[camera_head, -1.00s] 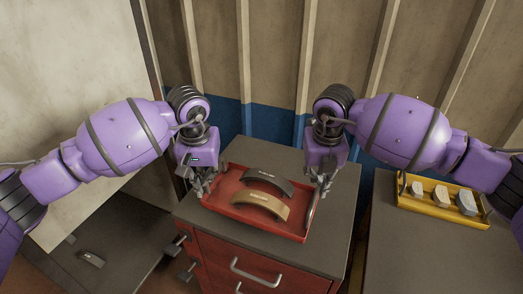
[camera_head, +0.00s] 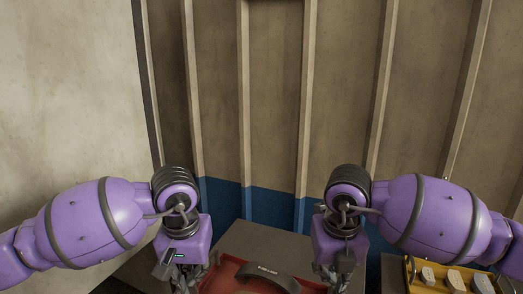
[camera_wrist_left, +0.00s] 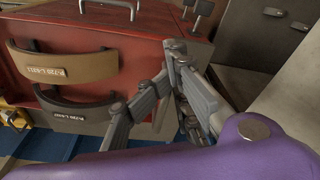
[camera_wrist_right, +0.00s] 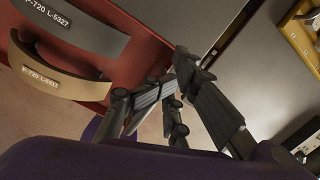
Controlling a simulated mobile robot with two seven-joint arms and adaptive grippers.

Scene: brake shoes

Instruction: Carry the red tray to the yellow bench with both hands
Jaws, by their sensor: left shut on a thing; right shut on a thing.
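The red tray (camera_head: 224,272) shows only in part at the bottom of the head view, between my two grippers. It carries a dark curved brake shoe (camera_head: 268,274) and a tan one (camera_wrist_right: 55,83), both labelled; the tan one is outside the head view. My left gripper (camera_head: 190,283) is shut on the tray's left side. My right gripper (camera_head: 335,279) is shut on its right side. The wrist views show the fingers closed at the tray's edges. Whether the tray touches the grey cabinet top (camera_head: 255,238) is unclear. I cannot make out a yellow bench surface.
A yellow tray (camera_head: 413,280) with several pale and grey blocks is at the lower right, partly behind my right arm. A ribbed wall (camera_head: 275,110) with a blue lower band stands close behind the cabinet. A pale panel (camera_head: 65,90) is at the left.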

